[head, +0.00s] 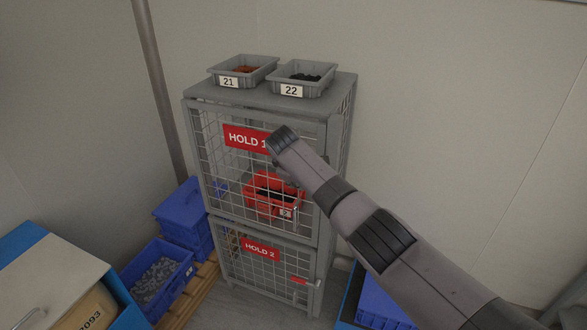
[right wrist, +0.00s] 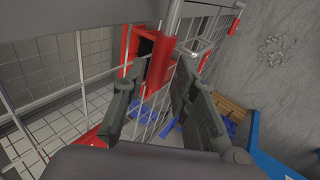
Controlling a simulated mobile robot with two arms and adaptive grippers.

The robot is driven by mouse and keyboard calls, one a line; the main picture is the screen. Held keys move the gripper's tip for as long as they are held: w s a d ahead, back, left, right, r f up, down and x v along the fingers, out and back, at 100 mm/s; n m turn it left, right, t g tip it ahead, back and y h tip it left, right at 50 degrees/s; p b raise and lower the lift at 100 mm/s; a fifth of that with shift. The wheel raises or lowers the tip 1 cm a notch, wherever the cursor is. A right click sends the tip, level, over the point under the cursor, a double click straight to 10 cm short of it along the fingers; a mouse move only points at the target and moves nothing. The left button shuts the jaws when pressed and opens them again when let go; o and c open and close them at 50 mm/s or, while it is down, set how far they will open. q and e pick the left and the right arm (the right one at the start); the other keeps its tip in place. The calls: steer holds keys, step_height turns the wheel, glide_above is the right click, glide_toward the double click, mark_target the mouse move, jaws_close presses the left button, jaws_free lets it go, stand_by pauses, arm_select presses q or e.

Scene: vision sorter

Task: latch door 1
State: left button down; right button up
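Door 1 (head: 222,165) is the upper wire-mesh door of the grey cage, with a red "HOLD 1" sign (head: 240,137). My right arm crosses in front of its right side, so the upper latch is hidden in the head view, and I cannot tell there whether the door is fully closed. In the right wrist view, my right gripper (right wrist: 158,78) is open, its two dark fingers apart beside the mesh. A red latch part (right wrist: 160,62) shows just beyond and between the fingertips; contact is unclear. My left gripper is not in view.
Below is the "HOLD 2" door (head: 262,273) with a red latch (head: 299,281). A red bin (head: 262,207) sits inside the upper compartment. Grey bins 21 (head: 228,82) and 22 (head: 291,90) stand on top. Blue crates (head: 160,277) stand on the left.

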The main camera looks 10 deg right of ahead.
steer(key=v, duration=0.9)
steer(key=shift+s, duration=0.2)
steer(key=shift+r, duration=0.1)
steer(key=s+d+f+m+g+y, duration=0.1)
steer(key=s+f, duration=0.2)
steer(key=f, duration=0.9)
steer(key=s+d+f+m+g+y, duration=0.1)
steer(key=s+f, duration=0.1)
steer(key=f, duration=1)
steer(key=s+d+f+m, duration=0.1)
steer(key=s+f, duration=0.7)
steer(key=f, duration=0.3)
steer(key=s+d+f+m, duration=0.1)
steer(key=s+f, duration=0.6)
steer(key=f, duration=0.3)
steer(key=s+d+f+m+g, duration=0.1)
steer(key=s+f, duration=0.5)
steer(key=s, duration=0.9)
steer(key=s+d+f+m+g, duration=0.1)
steer(key=s+f, duration=0.5)
steer(key=s, duration=0.8)
steer(key=s+d+f+m+g+y, duration=0.1)
steer(key=s+d+f+m, duration=0.2)
steer(key=s, duration=1.2)
step_height(320, 180, down, 4)
steer(key=shift+s+d+r, duration=0.2)
steer(key=shift+s, duration=0.1)
